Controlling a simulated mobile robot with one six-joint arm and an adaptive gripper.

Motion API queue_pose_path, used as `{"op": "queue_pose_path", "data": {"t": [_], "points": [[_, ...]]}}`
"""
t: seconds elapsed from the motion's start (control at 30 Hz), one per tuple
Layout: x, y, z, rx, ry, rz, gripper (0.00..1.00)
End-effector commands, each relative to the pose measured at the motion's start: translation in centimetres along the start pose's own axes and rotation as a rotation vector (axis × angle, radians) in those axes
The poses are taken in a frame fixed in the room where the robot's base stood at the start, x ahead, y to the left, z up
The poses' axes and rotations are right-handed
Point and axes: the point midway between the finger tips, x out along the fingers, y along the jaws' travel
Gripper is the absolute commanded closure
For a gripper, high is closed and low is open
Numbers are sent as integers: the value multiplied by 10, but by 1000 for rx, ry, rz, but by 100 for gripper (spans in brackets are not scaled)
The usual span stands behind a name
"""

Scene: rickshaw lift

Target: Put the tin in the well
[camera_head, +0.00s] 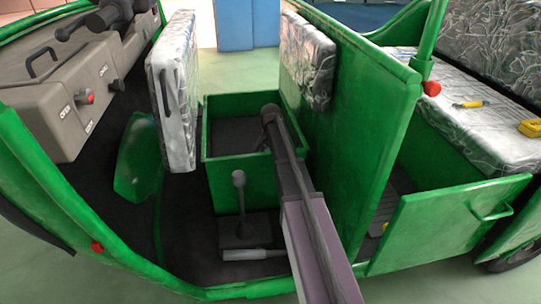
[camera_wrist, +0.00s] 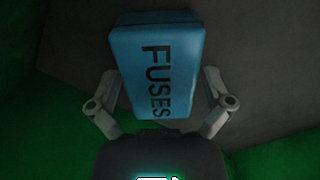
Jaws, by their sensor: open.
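The tin (camera_wrist: 158,62) is a blue box with dark letters reading FUSES. In the wrist view it lies on a dark grey surface with green walls at the edges. My gripper (camera_wrist: 160,80) is open, with one finger on each side of the tin; I cannot tell whether either finger touches it. In the head view, the well (camera_head: 222,184) is a green open-topped box with a dark floor. My arm reaches over its right side, with the gripper end pointing into it. The tin and the fingertips are hidden or too small to tell in the head view.
Tilted-up seat cushions stand at the well's left (camera_head: 175,95) and on the green partition to its right (camera_head: 308,60). A lever (camera_head: 240,190) rises in front of the well. The rear seat holds a yellow-handled tool (camera_head: 470,104) and a yellow item (camera_head: 531,128).

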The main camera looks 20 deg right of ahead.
Motion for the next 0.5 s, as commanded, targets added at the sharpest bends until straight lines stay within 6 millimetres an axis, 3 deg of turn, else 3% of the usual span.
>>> {"op": "queue_pose_path", "data": {"t": [0.5], "points": [[-21,0,0,1,0,0,0]]}}
